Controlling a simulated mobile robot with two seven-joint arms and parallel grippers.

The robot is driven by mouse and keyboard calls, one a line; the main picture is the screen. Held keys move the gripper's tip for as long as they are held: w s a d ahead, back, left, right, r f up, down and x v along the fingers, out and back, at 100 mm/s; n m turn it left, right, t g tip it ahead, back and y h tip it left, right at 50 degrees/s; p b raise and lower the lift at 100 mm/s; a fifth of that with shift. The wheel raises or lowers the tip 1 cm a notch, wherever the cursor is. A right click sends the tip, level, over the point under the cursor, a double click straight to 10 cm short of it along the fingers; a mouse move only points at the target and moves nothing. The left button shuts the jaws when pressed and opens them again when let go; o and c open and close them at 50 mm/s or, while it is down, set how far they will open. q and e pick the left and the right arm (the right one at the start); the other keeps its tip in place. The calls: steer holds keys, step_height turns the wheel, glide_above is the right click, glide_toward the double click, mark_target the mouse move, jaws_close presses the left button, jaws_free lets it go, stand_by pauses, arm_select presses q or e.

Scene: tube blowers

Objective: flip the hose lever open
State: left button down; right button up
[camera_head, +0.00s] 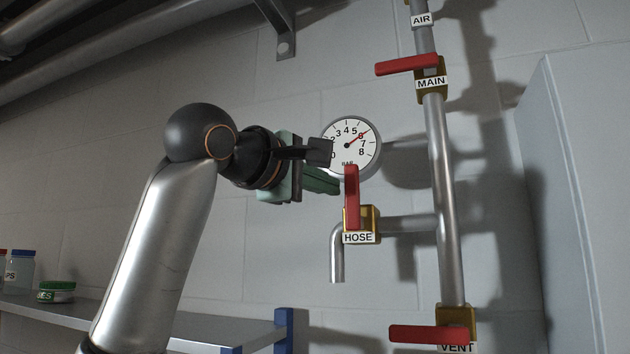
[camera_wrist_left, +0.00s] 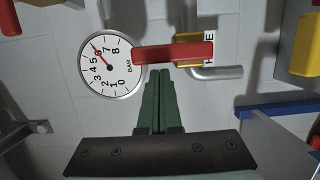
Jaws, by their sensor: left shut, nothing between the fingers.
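The hose lever (camera_head: 352,190) is red and points straight up from its brass valve (camera_head: 370,222), above the HOSE label. It also shows in the left wrist view (camera_wrist_left: 172,53), lying across the picture. My left gripper (camera_head: 334,187) has its green fingers to the left of the lever, close to it. In the left wrist view the fingers (camera_wrist_left: 158,80) are pressed together, with their tips just below the lever in the picture. They hold nothing. I cannot tell whether they touch the lever. My right gripper is not in view.
A round gauge (camera_head: 351,145) sits behind my left gripper, its needle near 6. The MAIN lever (camera_head: 407,65) and VENT lever (camera_head: 428,334) both point left off the vertical pipe (camera_head: 440,190). A grey cabinet (camera_head: 570,200) stands right; a shelf (camera_head: 220,331) with jars is lower left.

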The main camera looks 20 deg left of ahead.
arm_select(q)
steer(key=shift+d, duration=0.1)
stand_by(0.3)
steer(key=shift+d+r+m, duration=0.1)
steer(key=shift+d+m, duration=0.05)
steer(key=shift+m, duration=0.55)
steer(key=shift+m+g+b, duration=0.3)
steer(key=shift+b, duration=0.1)
